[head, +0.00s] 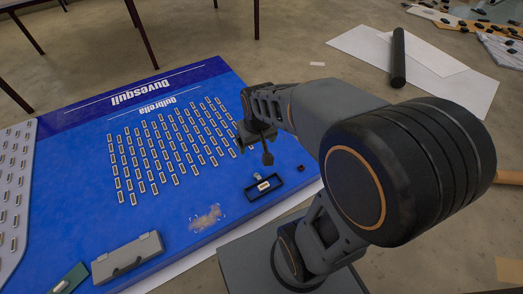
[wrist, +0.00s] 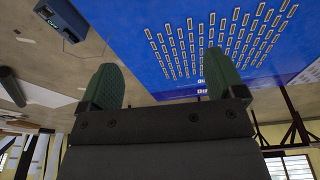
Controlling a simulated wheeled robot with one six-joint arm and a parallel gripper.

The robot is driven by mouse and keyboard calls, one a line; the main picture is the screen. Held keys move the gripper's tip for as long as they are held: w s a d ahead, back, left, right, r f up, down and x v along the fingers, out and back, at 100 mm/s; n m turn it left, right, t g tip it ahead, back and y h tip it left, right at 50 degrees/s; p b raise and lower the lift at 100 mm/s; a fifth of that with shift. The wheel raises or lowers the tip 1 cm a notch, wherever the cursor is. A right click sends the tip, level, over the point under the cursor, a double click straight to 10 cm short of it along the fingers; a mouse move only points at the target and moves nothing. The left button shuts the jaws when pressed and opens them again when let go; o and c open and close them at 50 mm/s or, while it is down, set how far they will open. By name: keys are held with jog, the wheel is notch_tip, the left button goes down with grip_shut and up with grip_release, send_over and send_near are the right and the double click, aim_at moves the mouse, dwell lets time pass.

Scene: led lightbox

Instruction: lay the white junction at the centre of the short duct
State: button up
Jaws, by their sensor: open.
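My gripper (head: 257,143) hangs over the right part of the blue panel (head: 90,190) in the head view, open with nothing between its fingers. In the wrist view its two green fingers (wrist: 162,80) stand wide apart. A short dark tray-like piece (head: 278,190) lies on the panel below my gripper and holds a small pale piece (head: 263,186). A small pale bit (head: 256,176) shows at its back edge. I cannot tell which of these, if any, is the white junction or the short duct. No clear white junction shows in the wrist view.
Rows of small light modules (head: 165,150) cover the panel's middle. A grey case (head: 127,258) and a green piece (head: 70,278) lie at the near left. A small dark block (head: 301,168) sits right of the tray. A black roll (head: 398,58) lies on white sheets on the floor.

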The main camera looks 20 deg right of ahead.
jog(key=s+a+r, duration=0.1)
jog(key=s+r, duration=0.2)
jog(key=s, duration=0.3)
jog(key=shift+s+a+r, duration=0.15)
jog(key=shift+s+r, duration=0.15)
jog(key=shift+s, duration=0.05)
jog(key=shift+t, duration=0.3)
